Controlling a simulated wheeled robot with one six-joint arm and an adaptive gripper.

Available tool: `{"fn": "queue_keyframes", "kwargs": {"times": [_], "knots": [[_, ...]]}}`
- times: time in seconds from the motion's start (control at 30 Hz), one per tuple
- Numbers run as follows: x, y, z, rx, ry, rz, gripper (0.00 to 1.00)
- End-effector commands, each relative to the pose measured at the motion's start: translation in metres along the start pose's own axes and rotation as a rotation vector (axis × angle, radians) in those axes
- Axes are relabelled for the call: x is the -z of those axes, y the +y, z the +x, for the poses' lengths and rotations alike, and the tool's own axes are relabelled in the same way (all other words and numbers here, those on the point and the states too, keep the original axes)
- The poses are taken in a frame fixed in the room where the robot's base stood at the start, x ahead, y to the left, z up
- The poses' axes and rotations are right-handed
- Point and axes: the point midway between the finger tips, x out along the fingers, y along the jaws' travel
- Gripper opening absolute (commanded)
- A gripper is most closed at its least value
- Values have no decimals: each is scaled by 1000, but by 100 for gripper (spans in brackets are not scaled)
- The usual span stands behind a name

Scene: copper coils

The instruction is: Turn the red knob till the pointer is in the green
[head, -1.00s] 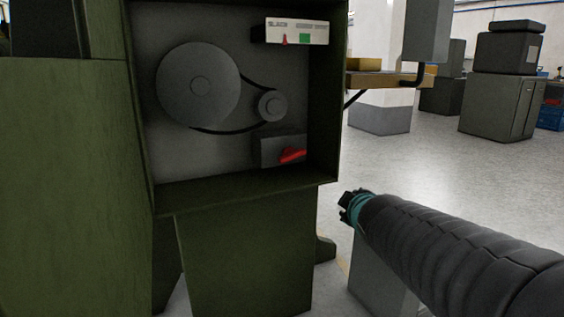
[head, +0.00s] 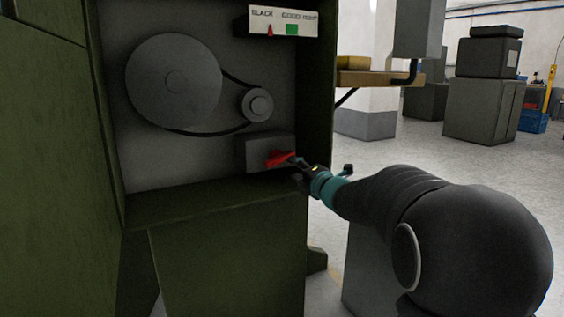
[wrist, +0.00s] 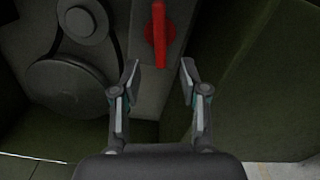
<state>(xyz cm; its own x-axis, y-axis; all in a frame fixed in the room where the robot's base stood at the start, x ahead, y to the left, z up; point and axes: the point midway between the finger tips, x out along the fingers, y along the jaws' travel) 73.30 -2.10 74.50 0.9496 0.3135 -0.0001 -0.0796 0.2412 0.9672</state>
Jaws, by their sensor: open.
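The red knob (head: 279,159) sits on a dark block (head: 252,153) low inside the open green cabinet. In the wrist view the knob (wrist: 158,34) is an elongated bar, lying ahead of and roughly between my fingertips. My gripper (head: 296,168) is at the cabinet's right opening, close to the knob; in the wrist view it (wrist: 160,68) is open and empty, with a finger on either side. The white gauge (head: 283,20) above has a red pointer (head: 270,31) at the left, left of the green patch (head: 292,29), under lettering that reads SLACK.
A large pulley (head: 174,82) and a small pulley (head: 257,104) with a black belt are left of and above the knob. The cabinet's right wall (head: 316,90) stands close to my gripper. A wooden shelf (head: 375,78) is at the right.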

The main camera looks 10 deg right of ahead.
Motion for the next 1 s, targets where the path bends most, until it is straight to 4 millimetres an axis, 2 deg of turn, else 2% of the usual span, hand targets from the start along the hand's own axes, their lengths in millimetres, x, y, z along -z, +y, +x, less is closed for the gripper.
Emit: {"fn": "queue_keyframes", "kwargs": {"times": [0.03, 0.3, 0.5, 0.7, 0.93, 0.97, 1.0], "knots": [[1, -1, 11, 0, 2, 1, 44], [-1, -1, 58, 2, -1, 1, 44], [-3, -1, 81, 1, -4, 1, 44], [-2, 0, 90, 1, -4, 1, 44], [-3, 0, 90, 1, -4, 1, 44], [-3, 0, 90, 1, -4, 1, 39], [-3, 0, 90, 1, -4, 1, 29]]}}
